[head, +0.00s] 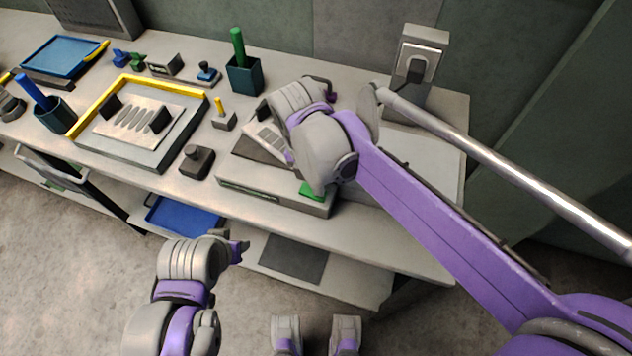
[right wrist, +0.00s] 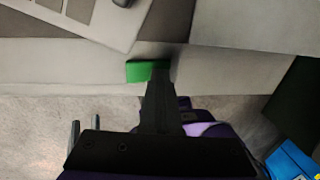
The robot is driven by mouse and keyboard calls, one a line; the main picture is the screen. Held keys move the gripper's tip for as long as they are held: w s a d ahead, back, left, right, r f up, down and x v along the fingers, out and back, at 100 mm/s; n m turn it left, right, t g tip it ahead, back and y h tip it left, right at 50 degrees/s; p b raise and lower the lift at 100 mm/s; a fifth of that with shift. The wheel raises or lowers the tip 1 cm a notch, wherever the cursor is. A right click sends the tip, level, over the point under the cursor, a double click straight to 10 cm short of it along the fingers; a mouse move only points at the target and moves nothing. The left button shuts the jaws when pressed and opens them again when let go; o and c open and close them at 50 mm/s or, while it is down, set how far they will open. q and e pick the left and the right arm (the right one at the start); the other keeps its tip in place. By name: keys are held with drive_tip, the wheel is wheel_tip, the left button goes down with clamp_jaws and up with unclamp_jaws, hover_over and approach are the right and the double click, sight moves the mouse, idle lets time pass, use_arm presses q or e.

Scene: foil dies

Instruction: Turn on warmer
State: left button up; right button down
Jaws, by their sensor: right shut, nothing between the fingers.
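A low grey box (head: 265,193), which looks like the warmer, stands at the bench's front edge with a pale sloped panel (head: 262,137) on it. A green switch (head: 306,189) sits at its right front; it also shows in the right wrist view (right wrist: 138,71). My right gripper (head: 319,191) is over this corner, its fingers mostly hidden by my arm in the head view. In the right wrist view its dark fingers (right wrist: 160,75) are shut and empty, close beside the switch; contact cannot be told. My left gripper (head: 238,247) is low in front of the bench, its opening unclear.
A yellow-edged tray (head: 180,147) with a metal plate, a small dark block (head: 196,162) and a teal cup (head: 245,76) stand to the left. A blue tray (head: 183,217) lies on the lower shelf.

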drive_tip(key=shift+a, duration=0.2)
drive_tip(key=shift+w+a, duration=0.1)
drive_tip(key=shift+a, duration=0.2)
drive_tip(key=shift+w+a, duration=0.15)
drive_tip(key=shift+a, duration=0.25)
use_arm(q)
drive_tip(key=shift+r, duration=0.1)
use_arm(e)
drive_tip(key=shift+d+r, duration=0.1)
